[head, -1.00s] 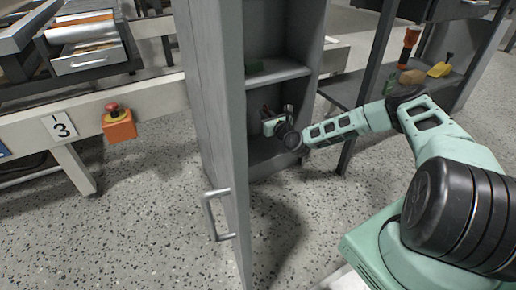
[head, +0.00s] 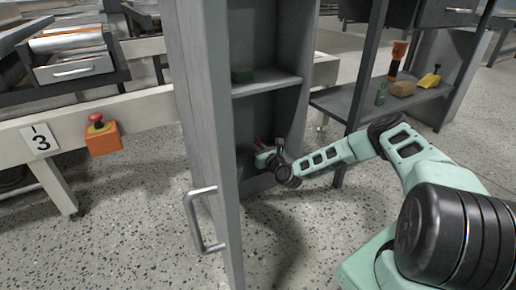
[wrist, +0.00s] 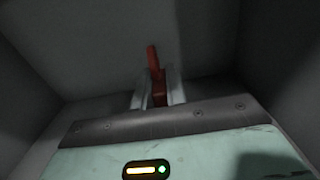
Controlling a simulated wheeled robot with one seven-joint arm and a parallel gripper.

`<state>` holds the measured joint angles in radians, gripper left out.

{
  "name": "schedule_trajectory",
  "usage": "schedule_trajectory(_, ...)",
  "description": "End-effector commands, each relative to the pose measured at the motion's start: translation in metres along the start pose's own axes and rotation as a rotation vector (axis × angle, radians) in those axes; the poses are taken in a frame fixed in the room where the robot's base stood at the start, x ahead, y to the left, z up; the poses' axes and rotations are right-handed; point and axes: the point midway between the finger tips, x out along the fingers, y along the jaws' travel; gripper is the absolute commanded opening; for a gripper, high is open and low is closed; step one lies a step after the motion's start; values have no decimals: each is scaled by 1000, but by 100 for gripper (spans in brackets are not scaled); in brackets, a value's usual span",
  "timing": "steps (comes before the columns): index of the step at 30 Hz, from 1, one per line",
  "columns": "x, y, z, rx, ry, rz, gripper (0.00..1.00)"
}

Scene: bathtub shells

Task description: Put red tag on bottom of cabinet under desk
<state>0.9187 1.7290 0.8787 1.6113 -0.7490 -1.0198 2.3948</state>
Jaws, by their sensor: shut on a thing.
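The grey cabinet (head: 268,86) stands with its door (head: 197,110) swung open. It has a shelf and a bottom compartment below that shelf. My gripper (head: 262,156) is inside the bottom compartment. In the wrist view my gripper (wrist: 157,92) is shut on the red tag (wrist: 154,64), which sticks out between the fingers. Grey cabinet walls surround it there. Only a small bit of red shows by the gripper in the head view. I cannot tell whether the tag touches the cabinet's surface.
A desk shelf (head: 345,103) at right holds a green item, a brown block (head: 403,88) and a yellow tool (head: 430,78). An orange box with a red button (head: 103,138) is at left. The speckled floor is open in front.

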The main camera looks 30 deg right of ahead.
Motion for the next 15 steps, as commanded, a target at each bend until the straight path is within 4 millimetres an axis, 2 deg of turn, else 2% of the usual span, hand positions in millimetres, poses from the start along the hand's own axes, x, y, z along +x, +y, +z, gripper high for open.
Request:
schedule_trajectory(1, 0, 0, -3, 0, 0, 0, 0)
schedule_trajectory(2, 0, 0, -2, 0, 0, 0, 19)
schedule_trajectory(3, 0, 0, -2, 0, 0, 0, 31)
schedule_trajectory(4, 0, 0, -2, 0, 0, 0, 36)
schedule_trajectory(15, 0, 0, 3, 0, 0, 0, 36)
